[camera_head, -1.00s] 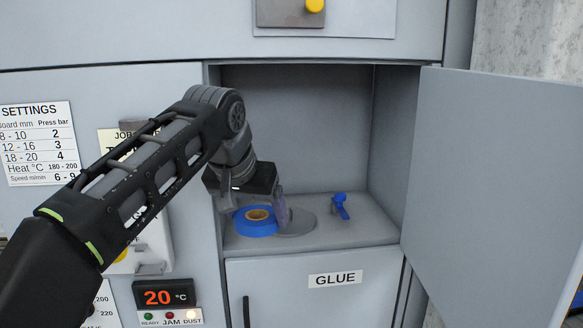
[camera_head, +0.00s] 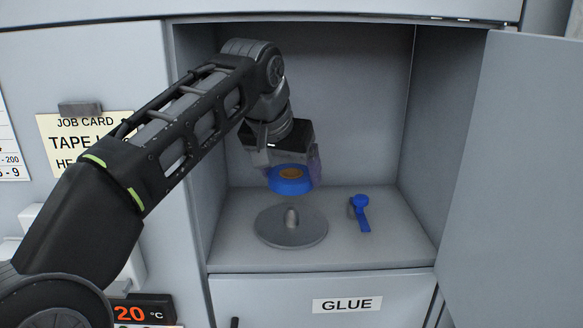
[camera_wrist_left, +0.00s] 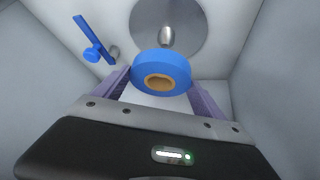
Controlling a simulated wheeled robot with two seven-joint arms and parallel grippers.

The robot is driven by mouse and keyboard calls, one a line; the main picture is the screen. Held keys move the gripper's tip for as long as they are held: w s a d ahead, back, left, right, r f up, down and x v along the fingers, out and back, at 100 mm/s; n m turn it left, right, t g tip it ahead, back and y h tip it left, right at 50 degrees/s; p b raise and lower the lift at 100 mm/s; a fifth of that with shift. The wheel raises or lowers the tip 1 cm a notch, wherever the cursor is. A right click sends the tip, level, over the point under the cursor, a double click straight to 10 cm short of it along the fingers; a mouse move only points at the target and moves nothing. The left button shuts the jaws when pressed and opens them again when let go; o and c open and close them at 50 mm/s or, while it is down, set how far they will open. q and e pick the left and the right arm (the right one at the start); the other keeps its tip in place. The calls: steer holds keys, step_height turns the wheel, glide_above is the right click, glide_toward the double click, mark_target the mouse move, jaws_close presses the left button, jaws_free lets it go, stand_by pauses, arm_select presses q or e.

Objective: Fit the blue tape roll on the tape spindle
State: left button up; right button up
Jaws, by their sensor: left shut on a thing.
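The blue tape roll (camera_head: 290,184) with a tan core is held by my left gripper (camera_head: 291,172), above the back of the grey spindle disc. The left wrist view shows the roll (camera_wrist_left: 161,63) between the two purple fingers, with its core facing the camera. The tape spindle (camera_head: 291,219) is a short upright grey post on a round grey disc (camera_head: 277,236) on the compartment floor. In the left wrist view the post (camera_wrist_left: 167,37) shows just beyond the roll, apart from it in the picture. My right gripper is not in view.
A blue lever-like part (camera_head: 361,211) stands on the compartment floor (camera_head: 390,248) right of the disc. Compartment walls enclose the left, back and right. An open grey door (camera_head: 515,160) is at the right. A GLUE label (camera_head: 347,305) is on the panel below.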

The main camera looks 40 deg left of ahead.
mark_target(290, 211)
arm_select(q)
steer(key=shift+f+b, duration=1.9)
steer(key=shift+f, duration=0.4)
steer(key=shift+f, duration=0.15)
steer(key=shift+f+b, duration=1.55)
steer(key=shift+f, duration=0.2)
steer(key=shift+f, duration=0.1)
steer(key=o, duration=1.4)
